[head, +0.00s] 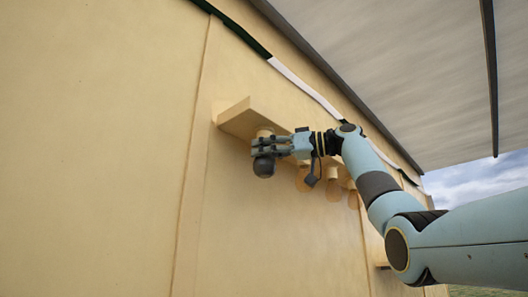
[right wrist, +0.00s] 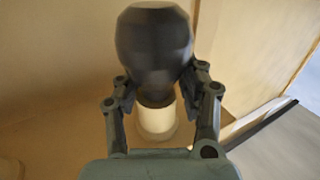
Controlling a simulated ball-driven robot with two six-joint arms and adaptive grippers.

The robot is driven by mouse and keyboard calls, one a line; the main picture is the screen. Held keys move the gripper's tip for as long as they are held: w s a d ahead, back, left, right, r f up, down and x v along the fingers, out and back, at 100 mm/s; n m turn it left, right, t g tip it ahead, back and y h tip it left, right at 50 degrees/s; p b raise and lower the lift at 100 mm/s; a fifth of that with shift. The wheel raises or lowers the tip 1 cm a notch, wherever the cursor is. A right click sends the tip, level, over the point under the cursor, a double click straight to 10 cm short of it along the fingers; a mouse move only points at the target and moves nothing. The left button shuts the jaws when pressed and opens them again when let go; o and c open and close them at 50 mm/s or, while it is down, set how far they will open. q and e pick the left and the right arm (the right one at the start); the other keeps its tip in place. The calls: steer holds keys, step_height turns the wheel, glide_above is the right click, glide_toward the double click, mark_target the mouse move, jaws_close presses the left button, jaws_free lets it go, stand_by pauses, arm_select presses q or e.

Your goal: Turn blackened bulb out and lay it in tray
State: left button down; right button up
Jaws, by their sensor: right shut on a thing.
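The blackened bulb (head: 264,167) hangs at the near end of a wooden batten (head: 238,119) on the cream wall. My right gripper (head: 264,149) is shut on it from the right side. In the right wrist view the dark bulb (right wrist: 154,48) sits between the two fingers of the gripper (right wrist: 158,82). Its narrow neck meets a pale socket (right wrist: 157,120); I cannot tell how far it is screwed in. My left gripper is not in view. No tray can be made out for certain.
Several amber bulbs (head: 334,190) hang farther along the batten, close to my right wrist. A grey awning (head: 390,60) slopes overhead, and a dark and white strip (head: 300,84) runs along the wall top. The wall below the batten is clear.

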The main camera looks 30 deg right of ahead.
steer(key=shift+d, duration=0.1)
steer(key=shift+f+m+t+h+b, duration=0.15)
steer(key=shift+m+t+h+b, duration=0.55)
steer(key=shift+h+b, duration=0.15)
steer(key=m+t+h+b, duration=0.1)
steer(key=m+h, duration=0.1)
steer(key=h, duration=0.1)
steer(key=shift+t, duration=0.4)
steer(key=shift+m+t+h, duration=0.3)
steer(key=shift+m+h, duration=0.3)
steer(key=shift+h, duration=0.05)
steer(key=m+t+h, duration=0.1)
steer(key=m+h, duration=0.1)
steer(key=h, duration=0.1)
steer(key=shift+a, duration=0.2)
steer(key=shift+c, duration=0.2)
steer(key=shift+o, duration=0.3)
steer(key=m+h, duration=0.3)
steer(key=h, duration=0.2)
steer(key=shift+w+a, duration=0.1)
steer(key=shift+m+h+p, duration=0.3)
steer(key=shift+m+h, duration=0.3)
steer(key=shift+h, duration=0.1)
steer(key=shift+w, duration=0.1)
